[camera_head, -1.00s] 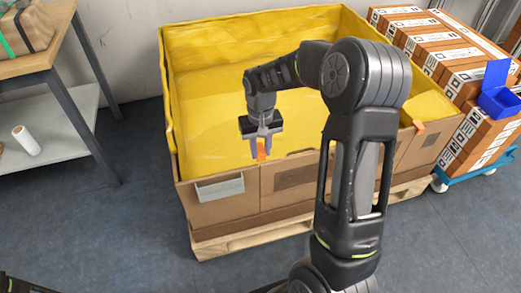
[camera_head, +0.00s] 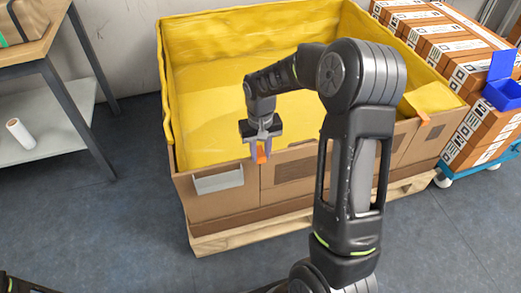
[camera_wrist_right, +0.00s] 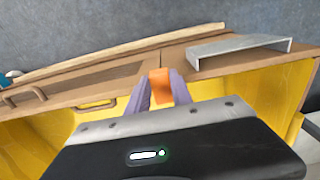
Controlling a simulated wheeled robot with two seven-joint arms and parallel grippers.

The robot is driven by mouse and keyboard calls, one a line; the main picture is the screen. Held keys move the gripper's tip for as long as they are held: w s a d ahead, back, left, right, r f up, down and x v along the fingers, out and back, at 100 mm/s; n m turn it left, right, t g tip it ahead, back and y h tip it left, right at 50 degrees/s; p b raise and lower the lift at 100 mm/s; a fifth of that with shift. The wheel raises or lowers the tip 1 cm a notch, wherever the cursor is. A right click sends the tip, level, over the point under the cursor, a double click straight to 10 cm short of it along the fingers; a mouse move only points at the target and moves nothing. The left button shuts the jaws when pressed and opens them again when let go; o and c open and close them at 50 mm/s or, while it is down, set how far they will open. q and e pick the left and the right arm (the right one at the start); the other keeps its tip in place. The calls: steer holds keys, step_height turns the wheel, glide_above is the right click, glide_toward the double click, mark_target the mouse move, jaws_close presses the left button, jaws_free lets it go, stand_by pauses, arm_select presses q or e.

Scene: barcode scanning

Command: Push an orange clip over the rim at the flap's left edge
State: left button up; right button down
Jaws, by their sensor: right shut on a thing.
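My right gripper (camera_head: 261,148) points down at the front rim of the big cardboard box (camera_head: 226,205), shut on an orange clip (camera_head: 261,156). In the right wrist view the clip (camera_wrist_right: 160,86) sits between the two grey fingertips, at the rim by the seam beside the front flap (camera_head: 292,172). I cannot tell how far it is over the rim. A second orange clip (camera_head: 425,119) is on the rim at the right. My left gripper is not in view.
A yellow liner (camera_head: 205,110) lines the box, which stands on a wooden pallet (camera_head: 225,238). A grey label holder (camera_head: 218,180) is on the front wall, left of the seam. Stacked cartons (camera_head: 440,45) and a blue bin (camera_head: 503,93) stand right.

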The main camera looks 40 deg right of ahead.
mark_target(261, 155)
steer(key=shift+s+f, duration=0.1)
steer(key=shift+f, duration=0.35)
steer(key=shift+s+a+f, duration=0.1)
steer(key=c, duration=1.3)
jaws_free()
steer(key=shift+o, duration=1.2)
steer(key=shift+r, duration=0.25)
step_height(261, 155, up, 8)
steer(key=shift+r+p, duration=0.1)
steer(key=shift+p, duration=0.65)
